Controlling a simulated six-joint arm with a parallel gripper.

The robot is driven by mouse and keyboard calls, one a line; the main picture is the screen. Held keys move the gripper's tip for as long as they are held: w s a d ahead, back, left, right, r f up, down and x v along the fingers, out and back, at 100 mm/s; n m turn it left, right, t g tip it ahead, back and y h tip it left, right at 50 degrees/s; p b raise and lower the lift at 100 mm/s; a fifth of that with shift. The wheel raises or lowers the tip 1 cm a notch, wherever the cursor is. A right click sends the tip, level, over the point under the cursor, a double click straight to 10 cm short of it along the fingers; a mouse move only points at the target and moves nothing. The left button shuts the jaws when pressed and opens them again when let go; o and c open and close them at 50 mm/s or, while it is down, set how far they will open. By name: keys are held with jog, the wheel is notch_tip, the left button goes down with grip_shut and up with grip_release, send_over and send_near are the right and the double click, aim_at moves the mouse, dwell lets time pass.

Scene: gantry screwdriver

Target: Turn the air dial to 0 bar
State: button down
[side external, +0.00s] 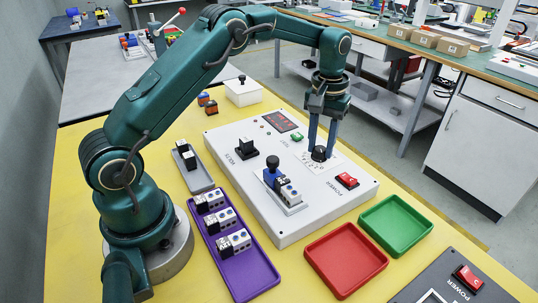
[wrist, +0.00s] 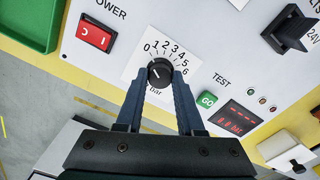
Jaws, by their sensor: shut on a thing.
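The air dial is a round black knob (wrist: 160,71) on a white plate marked 0 to 6 bar. In the wrist view the 0 is at its upper left and the 6 at its right. A pale mark shows on the knob, but I cannot tell surely which number it points at. My gripper (wrist: 161,77) has one finger on each side of the knob and is shut on it. In the side view my gripper (side external: 321,148) points straight down at the dial (side external: 320,154), whose plate is partly hidden by the fingers.
The grey panel box (side external: 225,143) also bears a red POWER switch (wrist: 95,35), a green GO button (wrist: 207,99), a red-digit display (wrist: 238,118), a black lever (wrist: 289,29) and a clamp (side external: 273,170). Red (side external: 345,289) and green (side external: 395,249) trays stand in front; a purple tray (side external: 253,283) holds several blocks.

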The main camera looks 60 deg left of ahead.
aim_at(320, 148)
jog(key=c, duration=0.5)
grip_release()
jog(key=shift+r, duration=2.6)
